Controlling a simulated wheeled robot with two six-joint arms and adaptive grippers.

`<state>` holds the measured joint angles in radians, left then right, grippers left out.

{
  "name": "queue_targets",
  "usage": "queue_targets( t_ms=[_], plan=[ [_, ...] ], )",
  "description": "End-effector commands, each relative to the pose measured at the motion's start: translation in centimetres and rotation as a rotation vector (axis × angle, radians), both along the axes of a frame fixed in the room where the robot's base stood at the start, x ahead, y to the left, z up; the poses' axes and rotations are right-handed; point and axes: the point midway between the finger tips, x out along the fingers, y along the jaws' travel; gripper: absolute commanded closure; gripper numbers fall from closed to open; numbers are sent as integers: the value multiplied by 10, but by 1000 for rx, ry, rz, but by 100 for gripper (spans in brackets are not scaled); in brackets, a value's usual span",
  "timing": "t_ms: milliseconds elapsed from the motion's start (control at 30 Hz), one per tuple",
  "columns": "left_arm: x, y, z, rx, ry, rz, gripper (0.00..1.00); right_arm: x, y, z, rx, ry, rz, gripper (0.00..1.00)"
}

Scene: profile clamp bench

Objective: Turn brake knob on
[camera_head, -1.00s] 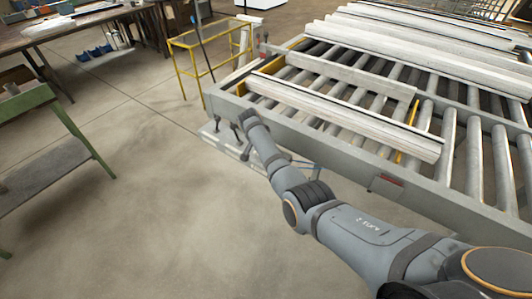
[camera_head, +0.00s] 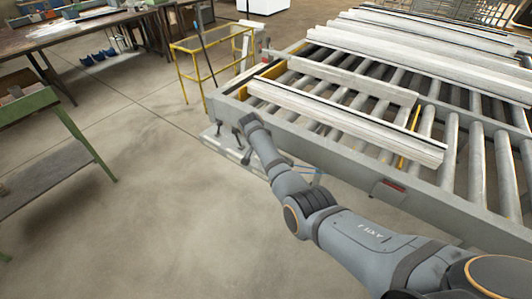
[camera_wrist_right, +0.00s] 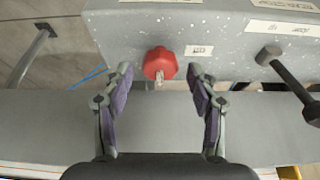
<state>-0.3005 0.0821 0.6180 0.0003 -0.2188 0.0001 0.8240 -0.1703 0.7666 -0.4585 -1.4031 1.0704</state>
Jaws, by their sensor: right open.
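The brake knob (camera_wrist_right: 159,62) is a red, rounded knob on the grey speckled panel (camera_wrist_right: 220,30) in the right wrist view. A small white label sits just right of it. My right gripper (camera_wrist_right: 159,74) is open, with its two purple-padded fingers on either side of the knob and a visible gap to each. I cannot tell how deep the fingertips reach along it. In the head view, my right arm's wrist end (camera_head: 249,121) is at the near left corner of the roller bench (camera_head: 345,157), and the knob cannot be made out there. My left gripper is not in view.
A dark lever with a ball end (camera_wrist_right: 270,55) sticks out right of the knob, and a metal rod (camera_wrist_right: 30,58) stands to the left. Profiles (camera_head: 340,118) lie on the bench rollers. A yellow frame stand (camera_head: 205,65) stands behind.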

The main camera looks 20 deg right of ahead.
Motion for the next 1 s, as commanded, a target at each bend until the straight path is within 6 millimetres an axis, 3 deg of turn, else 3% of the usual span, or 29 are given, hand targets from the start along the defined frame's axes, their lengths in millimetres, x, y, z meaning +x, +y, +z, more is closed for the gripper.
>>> queue_targets(
  t_ms=[500,700,1000],
  plan=[
    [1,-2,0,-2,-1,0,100,-23,33,96,2,-2,1,41],
    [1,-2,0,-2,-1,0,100,-27,36,109,0,0,-1,41],
    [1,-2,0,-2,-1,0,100,-27,36,109,0,0,0,41]
  ],
)
